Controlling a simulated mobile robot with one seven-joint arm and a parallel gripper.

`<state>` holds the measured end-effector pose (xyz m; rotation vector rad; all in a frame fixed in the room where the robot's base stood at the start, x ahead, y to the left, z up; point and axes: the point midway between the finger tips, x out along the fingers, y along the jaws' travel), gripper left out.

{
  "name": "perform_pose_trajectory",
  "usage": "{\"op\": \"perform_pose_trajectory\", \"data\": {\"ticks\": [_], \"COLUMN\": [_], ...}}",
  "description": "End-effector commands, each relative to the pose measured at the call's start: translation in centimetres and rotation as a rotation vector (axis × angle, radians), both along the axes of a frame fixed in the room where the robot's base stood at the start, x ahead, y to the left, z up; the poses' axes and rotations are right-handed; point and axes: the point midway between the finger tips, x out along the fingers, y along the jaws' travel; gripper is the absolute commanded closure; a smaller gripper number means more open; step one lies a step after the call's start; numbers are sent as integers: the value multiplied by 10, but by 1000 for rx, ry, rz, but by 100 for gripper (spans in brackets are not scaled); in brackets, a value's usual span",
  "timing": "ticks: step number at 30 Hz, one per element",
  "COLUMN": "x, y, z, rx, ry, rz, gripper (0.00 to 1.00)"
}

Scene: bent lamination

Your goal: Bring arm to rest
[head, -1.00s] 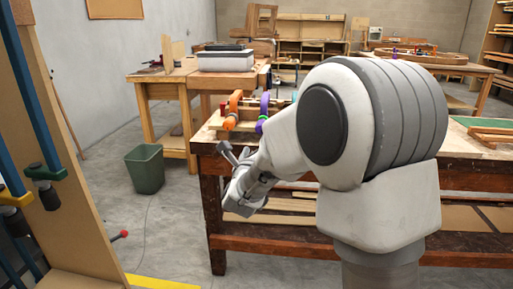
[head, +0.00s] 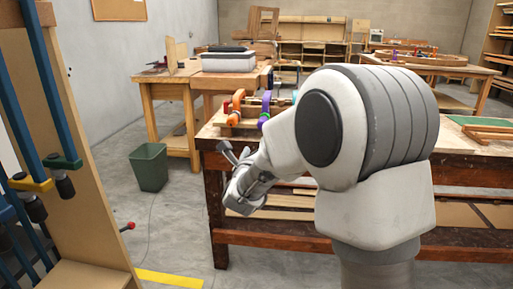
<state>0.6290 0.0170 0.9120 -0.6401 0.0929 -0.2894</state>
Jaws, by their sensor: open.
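My arm is folded in front of the workbench in the head view, with its large shoulder and upper links covering the middle right. My gripper (head: 230,153) is at the end of the bent arm, left of the shoulder and beside the bench's left front corner. Its fingers point up and to the left. They are open, and I see nothing between them. Part of the wrist and forearm is hidden behind the upper link.
The workbench (head: 212,160) stands close behind my arm, with orange and purple clamps (head: 236,108) on top. A rack (head: 95,150) with blue bar clamps is at the near left. A green bin (head: 149,167) stands on open floor between them.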

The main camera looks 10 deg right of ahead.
Motion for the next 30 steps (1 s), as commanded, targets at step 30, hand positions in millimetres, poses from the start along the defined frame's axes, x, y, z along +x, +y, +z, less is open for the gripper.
{"op": "perform_pose_trajectory", "data": {"ticks": [30], "x": [-141], "y": [35], "z": [29], "rx": [-1134], "ry": [542], "rz": [608], "gripper": [24]}}
